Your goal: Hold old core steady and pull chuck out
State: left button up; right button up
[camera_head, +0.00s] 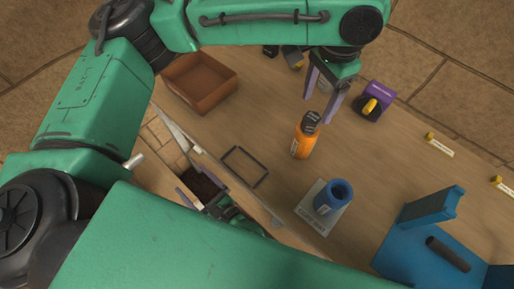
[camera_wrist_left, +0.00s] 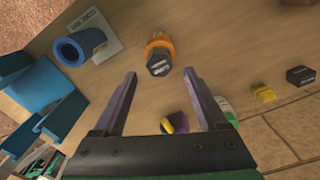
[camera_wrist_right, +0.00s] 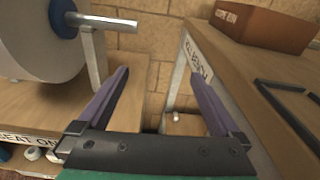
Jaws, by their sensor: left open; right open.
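A blue hollow tube (camera_head: 335,195), which looks like the core, stands on a pale labelled pad (camera_head: 313,221); both also show in the left wrist view, the tube (camera_wrist_left: 75,48) at the upper left. An orange cylinder with a black labelled top (camera_head: 304,139) stands near it; I cannot tell whether this is the chuck. My left gripper (camera_wrist_left: 160,74) is open and empty, above and just behind the orange cylinder. My right gripper (camera_wrist_right: 158,72) is open and empty, low beside the bench edge. It faces a gap, with a white roll (camera_wrist_right: 35,40), blue hub and metal shaft (camera_wrist_right: 100,22) at left.
A brown bin (camera_head: 200,82) stands at the back left of the bench. A black frame outline (camera_head: 245,166) lies nearby. A purple block with a yellow-and-black part (camera_head: 374,101) is beyond my left gripper. A blue fixture (camera_head: 430,245) occupies the front right. Small yellow pieces lie at right.

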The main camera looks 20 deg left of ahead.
jog(key=w+d+r+m+t+h, duration=0.1)
jog(key=w+d+r+m+t, duration=0.15)
jog(key=w+r+t, duration=0.45)
jog(key=w+d+r+m+t+h, duration=0.1)
jog(key=w+d+r+t, duration=0.3)
jog(key=r, duration=0.6)
jog(key=m+h, duration=1.5)
jog(key=h, duration=0.5)
send_near(315, 123)
notch_tip(315, 123, down, 4)
jog(key=w, duration=0.3)
jog(key=shift+a+f+g, duration=0.2)
jog(key=shift+f+g, duration=0.05)
jog(key=shift+g, duration=0.25)
jog(key=x, duration=1.1)
jog(key=shift+w+d, duration=0.1)
jog(key=shift+w, duration=0.1)
grip_shut()
